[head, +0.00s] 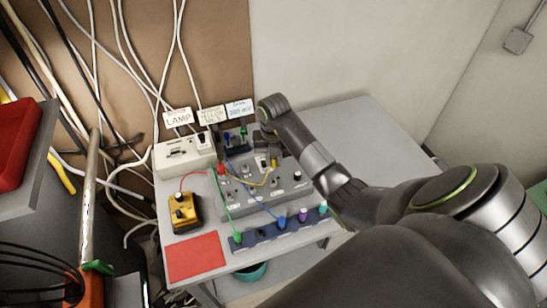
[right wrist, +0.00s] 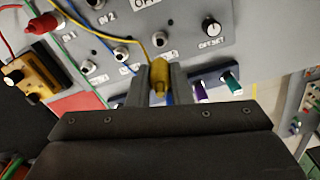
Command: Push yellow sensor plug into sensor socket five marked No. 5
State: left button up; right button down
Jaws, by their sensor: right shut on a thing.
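My right gripper (right wrist: 160,72) is shut on the yellow sensor plug (right wrist: 158,78), in front of the grey panel in the right wrist view. A yellow cable runs from the plug up and left across that panel. In the head view the yellow plug (head: 274,162) shows beside my right gripper (head: 266,142), above the grey amplifier box (head: 255,195). A blue strip (head: 262,236) along the table's front edge holds green, blue, purple and teal plugs. I cannot read any socket marking No. 5 on it. My left gripper is not in view.
A yellow box (head: 184,212) and a red pad (head: 196,257) lie at the table's left. A white box (head: 185,153) stands at the back with paper labels above it. The table's right side (head: 350,120) is clear. Cables cross the amplifier box.

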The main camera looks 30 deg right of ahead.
aim_at(273, 169)
jog(key=shift+f+b, duration=2.2)
jog(key=shift+f, duration=0.65)
jog(key=shift+f+b, duration=1.2)
jog(key=shift+f, duration=0.3)
jog(key=c, duration=1.2)
grip_release()
jog(key=shift+c, duration=0.2)
notch_tip(273, 169, up, 6)
jog(key=shift+w+r+b, duration=0.1)
jog(key=shift+r+b, duration=0.05)
jog(key=shift+b, duration=0.4)
notch_tip(273, 169, up, 11)
jog(key=p, duration=1.1)
jog(key=shift+p, duration=0.3)
